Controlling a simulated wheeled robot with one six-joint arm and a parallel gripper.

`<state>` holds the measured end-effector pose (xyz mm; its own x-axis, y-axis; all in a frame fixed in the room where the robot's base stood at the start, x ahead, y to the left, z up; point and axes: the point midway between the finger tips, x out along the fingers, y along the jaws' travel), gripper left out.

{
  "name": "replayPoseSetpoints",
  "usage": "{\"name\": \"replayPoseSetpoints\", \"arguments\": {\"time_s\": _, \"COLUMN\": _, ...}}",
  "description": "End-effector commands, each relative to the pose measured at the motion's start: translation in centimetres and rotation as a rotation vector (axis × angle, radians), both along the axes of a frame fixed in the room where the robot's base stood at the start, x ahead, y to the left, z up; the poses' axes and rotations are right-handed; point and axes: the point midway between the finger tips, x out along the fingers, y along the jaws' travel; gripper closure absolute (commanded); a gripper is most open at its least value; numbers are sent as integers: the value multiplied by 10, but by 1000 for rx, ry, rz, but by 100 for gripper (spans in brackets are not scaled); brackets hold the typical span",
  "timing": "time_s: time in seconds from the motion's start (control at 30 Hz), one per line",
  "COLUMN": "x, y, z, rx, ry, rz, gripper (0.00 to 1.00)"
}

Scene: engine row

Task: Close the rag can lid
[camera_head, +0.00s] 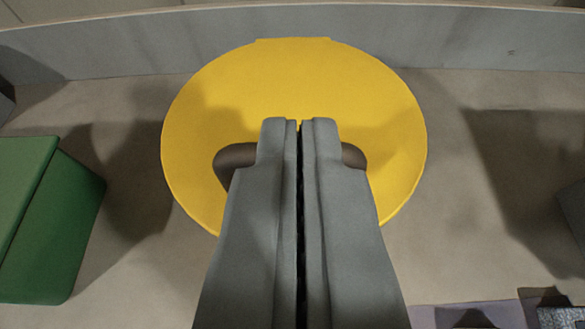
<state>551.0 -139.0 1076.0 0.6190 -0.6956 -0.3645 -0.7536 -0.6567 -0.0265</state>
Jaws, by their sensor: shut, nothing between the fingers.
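The rag can lid (295,80) is a round yellow disc in the middle of the view, seen from above. It has a short straight edge at its far side, like a hinge tab. The can body is hidden beneath the lid, and the lid's near edge is partly behind my gripper.
A green box (45,215) stands at the left. A grey wall or raised edge (300,25) runs behind the lid. Grey and purplish items (480,315) show at the lower right. The tan surface (450,190) right of the lid is bare.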

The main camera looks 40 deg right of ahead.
Motion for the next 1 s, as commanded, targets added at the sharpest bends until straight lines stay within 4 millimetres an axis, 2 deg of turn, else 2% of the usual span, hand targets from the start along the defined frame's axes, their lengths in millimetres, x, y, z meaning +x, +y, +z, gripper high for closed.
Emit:
{"name": "replayPoseSetpoints", "arguments": {"time_s": 0.5, "x": -39, "y": 44, "z": -35, "rx": -1, "ry": -3, "rz": 4, "gripper": 100}}
{"name": "replayPoseSetpoints", "arguments": {"time_s": 0.7, "x": -48, "y": 54, "z": -42, "rx": -3, "ry": -5, "rz": 1, "gripper": 100}}
{"name": "replayPoseSetpoints", "arguments": {"time_s": 1.0, "x": -53, "y": 57, "z": -47, "rx": 7, "ry": 8, "rz": 14, "gripper": 100}}
